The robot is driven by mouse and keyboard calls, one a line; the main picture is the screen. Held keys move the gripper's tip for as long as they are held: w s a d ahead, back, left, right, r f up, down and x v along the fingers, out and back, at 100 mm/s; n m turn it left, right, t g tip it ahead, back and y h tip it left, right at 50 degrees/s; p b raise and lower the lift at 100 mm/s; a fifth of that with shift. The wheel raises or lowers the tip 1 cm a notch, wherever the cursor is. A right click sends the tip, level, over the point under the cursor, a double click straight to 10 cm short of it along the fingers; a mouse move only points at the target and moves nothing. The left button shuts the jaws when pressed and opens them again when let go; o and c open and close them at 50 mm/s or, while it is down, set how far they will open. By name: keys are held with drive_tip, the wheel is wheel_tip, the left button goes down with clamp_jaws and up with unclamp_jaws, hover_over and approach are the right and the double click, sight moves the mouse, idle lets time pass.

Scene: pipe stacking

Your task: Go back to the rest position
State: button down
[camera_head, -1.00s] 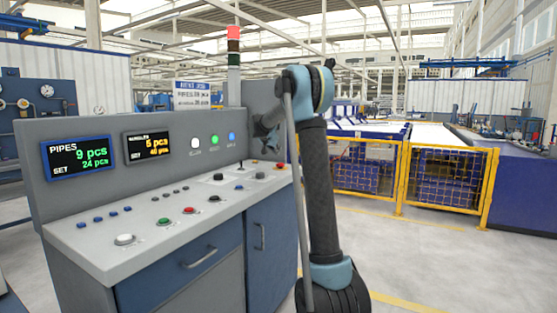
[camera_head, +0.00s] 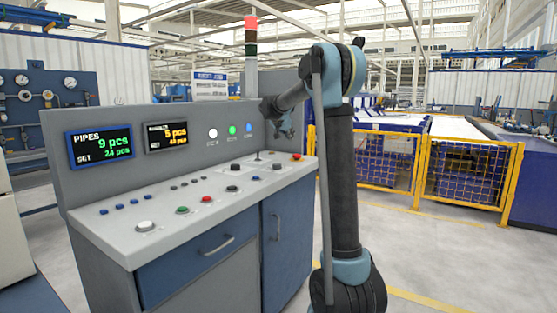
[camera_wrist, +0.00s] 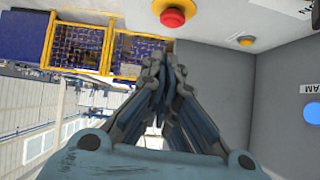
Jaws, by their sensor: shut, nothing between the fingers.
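My gripper (camera_wrist: 165,80) is shut and empty in the wrist view, its fingertips meeting at the middle of the picture. In the head view my gripper (camera_head: 285,128) is small and partly dark, in front of the upright panel of the control console (camera_head: 85,183), near its right end. The raised upper arm and bent elbow stand at the right of the console. In the wrist view a red button (camera_wrist: 173,17) on a yellow collar lies just beyond the fingertips, apart from them.
The console carries a PIPES display (camera_head: 101,146), a second display (camera_head: 166,136) and several buttons. A signal tower (camera_head: 251,37) with a red top rises behind it. A yellow fence (camera_head: 420,165) stands at the right. Open floor (camera_head: 430,270) lies in front of the fence.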

drive_tip(key=s+d+f+n+g+y, duration=0.1)
drive_tip(key=s+d+f, duration=0.15)
drive_tip(key=s, duration=0.85)
drive_tip(key=s+d+f+n+g, duration=0.15)
drive_tip(key=s+f, duration=0.25)
drive_tip(key=s, duration=0.7)
drive_tip(key=s+d+f+n+g+y, duration=0.1)
drive_tip(key=s+d+f, duration=0.2)
drive_tip(key=s, duration=0.9)
drive_tip(key=s+a+f+n+g+y, duration=0.1)
drive_tip(key=s+f+n+y, duration=0.1)
drive_tip(key=s+f, duration=0.8)
drive_tip(key=s+a+f+n+g+y, duration=0.1)
drive_tip(key=s+f+n+g, duration=0.1)
drive_tip(key=s+f, duration=0.8)
drive_tip(key=s, duration=0.7)
drive_tip(key=shift+s+a+y, duration=0.35)
drive_tip(key=shift+s+y, duration=0.05)
